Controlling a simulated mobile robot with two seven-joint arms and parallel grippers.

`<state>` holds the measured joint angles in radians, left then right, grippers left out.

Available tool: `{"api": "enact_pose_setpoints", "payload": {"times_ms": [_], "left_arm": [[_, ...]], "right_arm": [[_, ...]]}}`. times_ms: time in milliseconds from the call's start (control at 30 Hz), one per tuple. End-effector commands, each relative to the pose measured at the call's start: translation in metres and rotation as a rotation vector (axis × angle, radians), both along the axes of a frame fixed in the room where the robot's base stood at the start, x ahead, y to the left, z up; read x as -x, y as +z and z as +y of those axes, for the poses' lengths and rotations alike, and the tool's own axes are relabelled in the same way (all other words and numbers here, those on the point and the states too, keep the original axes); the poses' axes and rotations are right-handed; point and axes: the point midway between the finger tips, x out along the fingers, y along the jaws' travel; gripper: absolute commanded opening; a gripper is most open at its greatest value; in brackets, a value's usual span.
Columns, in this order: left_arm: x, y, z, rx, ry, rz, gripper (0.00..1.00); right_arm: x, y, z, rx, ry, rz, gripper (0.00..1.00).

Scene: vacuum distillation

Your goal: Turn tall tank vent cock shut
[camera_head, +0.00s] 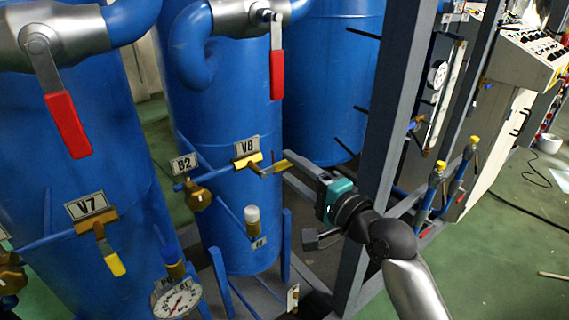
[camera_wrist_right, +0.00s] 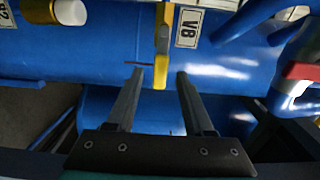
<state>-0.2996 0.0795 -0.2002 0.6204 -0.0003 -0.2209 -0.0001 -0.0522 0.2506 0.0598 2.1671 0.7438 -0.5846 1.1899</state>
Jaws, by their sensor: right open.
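A small cock with a yellow handle (camera_head: 276,166) sits on the blue tall tank (camera_head: 238,112), beside a plate marked V8 (camera_head: 247,146). My right gripper (camera_head: 287,168) comes in from the right, its fingers pointing at this handle. In the right wrist view the gripper (camera_wrist_right: 160,74) is open, and the end of the yellow handle (camera_wrist_right: 161,76) appears between the two fingertips, nearer the left finger. I see a gap on both sides, and I cannot tell the exact depth. The V8 plate (camera_wrist_right: 188,26) is just right of the handle there. My left gripper is not in view.
A grey frame post (camera_head: 385,120) stands close behind my right wrist. Near the cock are a B2 brass valve (camera_head: 198,197), a white-capped fitting (camera_head: 252,218) and a red lever (camera_head: 277,75) above. V7's yellow lever (camera_head: 114,262) and a gauge (camera_head: 177,299) are at lower left.

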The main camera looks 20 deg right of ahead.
Motion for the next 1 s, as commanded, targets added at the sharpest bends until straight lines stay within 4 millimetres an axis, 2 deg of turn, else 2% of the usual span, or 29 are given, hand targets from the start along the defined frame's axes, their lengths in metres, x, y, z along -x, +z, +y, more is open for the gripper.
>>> {"api": "enact_pose_setpoints", "payload": {"times_ms": [233,633,1000], "left_arm": [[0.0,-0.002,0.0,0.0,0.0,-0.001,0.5],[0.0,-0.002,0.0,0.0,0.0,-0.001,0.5],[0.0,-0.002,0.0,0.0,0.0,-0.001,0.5]], "right_arm": [[-0.023,0.0,0.008,-0.001,0.0,-0.001,0.53],[-0.028,0.0,0.01,0.0,0.001,0.001,0.53],[-0.028,0.0,0.01,0.0,0.0,0.0,0.11]]}}
